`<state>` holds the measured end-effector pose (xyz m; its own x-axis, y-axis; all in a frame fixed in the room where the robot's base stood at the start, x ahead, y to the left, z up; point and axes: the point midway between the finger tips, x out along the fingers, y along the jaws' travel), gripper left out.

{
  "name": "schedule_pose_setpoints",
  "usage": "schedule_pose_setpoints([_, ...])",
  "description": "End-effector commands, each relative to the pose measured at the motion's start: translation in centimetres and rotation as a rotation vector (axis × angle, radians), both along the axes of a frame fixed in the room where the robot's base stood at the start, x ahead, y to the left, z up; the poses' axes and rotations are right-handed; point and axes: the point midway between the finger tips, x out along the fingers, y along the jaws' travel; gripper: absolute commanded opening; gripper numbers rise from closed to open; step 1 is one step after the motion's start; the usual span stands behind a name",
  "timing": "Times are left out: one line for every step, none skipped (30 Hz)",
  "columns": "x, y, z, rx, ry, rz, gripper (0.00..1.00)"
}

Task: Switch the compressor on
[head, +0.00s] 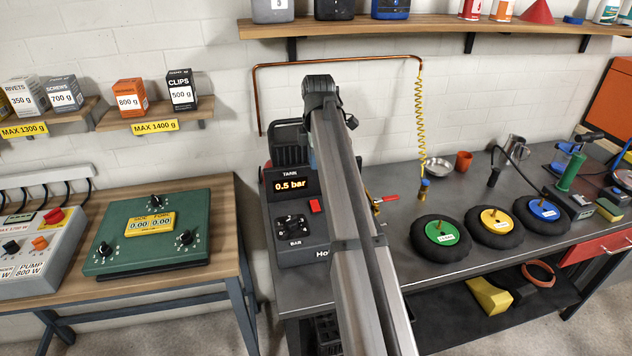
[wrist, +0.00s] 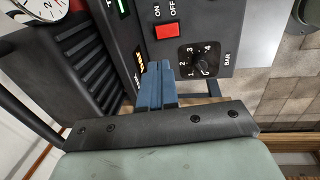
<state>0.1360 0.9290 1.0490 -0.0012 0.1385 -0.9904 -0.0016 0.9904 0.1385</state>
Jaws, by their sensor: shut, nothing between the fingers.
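The compressor (head: 302,252) is a dark box on the left end of the grey bench, with a lit display (head: 290,185) reading 0.5 bar. Its red rocker switch (head: 315,206) sits at the right of the panel, and shows in the wrist view (wrist: 167,31) beside the ON and OFF labels. I cannot tell which side is pressed. A black numbered BAR dial (wrist: 200,58) is beside it. My gripper (wrist: 156,68) is shut and empty, its blue fingertips over the panel just below the switch in the wrist view, seemingly apart from it. In the head view my arm hides the fingers.
Three round black pads with green, yellow and blue discs (head: 440,233) lie right of the compressor. A yellow coiled hose (head: 420,130) hangs above the bench. A green control box (head: 160,232) stands on the wooden table at left. A gauge (wrist: 40,8) shows in the wrist view.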

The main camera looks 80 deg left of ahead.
Motion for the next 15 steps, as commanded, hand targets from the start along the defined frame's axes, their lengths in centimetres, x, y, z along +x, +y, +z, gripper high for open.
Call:
schedule_pose_setpoints([0.0,0.0,-0.5,-0.001,0.000,0.000,0.00])
schedule_pose_setpoints([0.0,0.1,-0.8,-0.001,0.000,0.000,0.00])
schedule_pose_setpoints([0.0,0.1,-1.3,0.000,0.000,0.000,0.00])
schedule_pose_setpoints([0.0,0.2,-1.7,0.000,0.000,0.000,0.00])
schedule_pose_setpoints([0.0,0.2,-2.1,-0.001,0.000,-0.001,0.00])
schedule_pose_setpoints([0.0,0.3,-2.8,-0.002,0.000,-0.001,0.00])
schedule_pose_setpoints([0.0,0.4,-3.4,-0.002,0.000,-0.001,0.00])
schedule_pose_setpoints([0.1,0.4,-3.9,-0.002,0.000,-0.001,0.00])
schedule_pose_setpoints([0.1,0.5,-4.5,-0.001,-0.001,-0.001,0.00])
schedule_pose_setpoints([0.1,0.6,-5.1,-0.001,-0.001,-0.001,0.00])
schedule_pose_setpoints([0.1,0.7,-5.6,-0.002,-0.001,-0.001,0.00])
schedule_pose_setpoints([0.1,0.8,-6.4,-0.003,-0.001,-0.001,0.00])
schedule_pose_setpoints([0.1,0.9,-6.9,-0.002,-0.001,-0.001,0.00])
schedule_pose_setpoints([0.1,0.9,-7.4,-0.001,-0.001,-0.002,0.00])
schedule_pose_setpoints([0.1,1.0,-8.0,-0.001,-0.001,-0.002,0.00])
